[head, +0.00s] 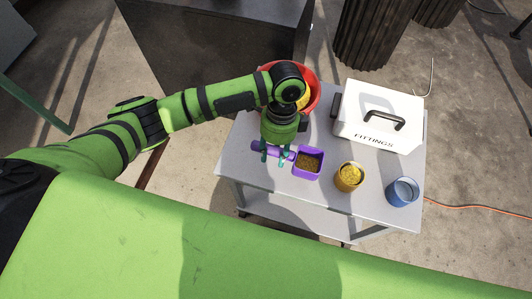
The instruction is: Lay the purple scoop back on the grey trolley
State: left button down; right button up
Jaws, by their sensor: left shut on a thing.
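The purple scoop (308,162) is over the grey trolley (240,158), near its left front part. Its square cup holds brown grainy stuff, and its handle points left. My left gripper (273,155) comes down from above and is shut on the scoop's handle. I cannot tell whether the scoop touches the trolley top or hangs a little above it. My right gripper is not in view.
On the trolley, a red bowl (315,88) with yellow stuff stands behind my arm. A white FITTINGS box (380,115) stands at the back right. A yellow cup (349,177) and a blue cup (402,191) stand right of the scoop. The front left top is clear.

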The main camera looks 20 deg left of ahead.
pick_arm(q)
jog(key=a+f, duration=0.1)
jog(key=w+a+f, duration=0.1)
jog(key=a, duration=0.1)
jog(key=shift+a+f, duration=0.1)
jog(key=shift+f, duration=0.25)
jog(key=shift+f+p, duration=0.55)
jog(key=shift+f, duration=0.9)
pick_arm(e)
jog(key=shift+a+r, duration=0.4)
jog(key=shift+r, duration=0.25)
pick_arm(q)
jog(key=shift+f, duration=0.1)
jog(key=c, duration=1.2)
grip_release()
jog(key=shift+f, duration=0.1)
jog(key=o, duration=0.4)
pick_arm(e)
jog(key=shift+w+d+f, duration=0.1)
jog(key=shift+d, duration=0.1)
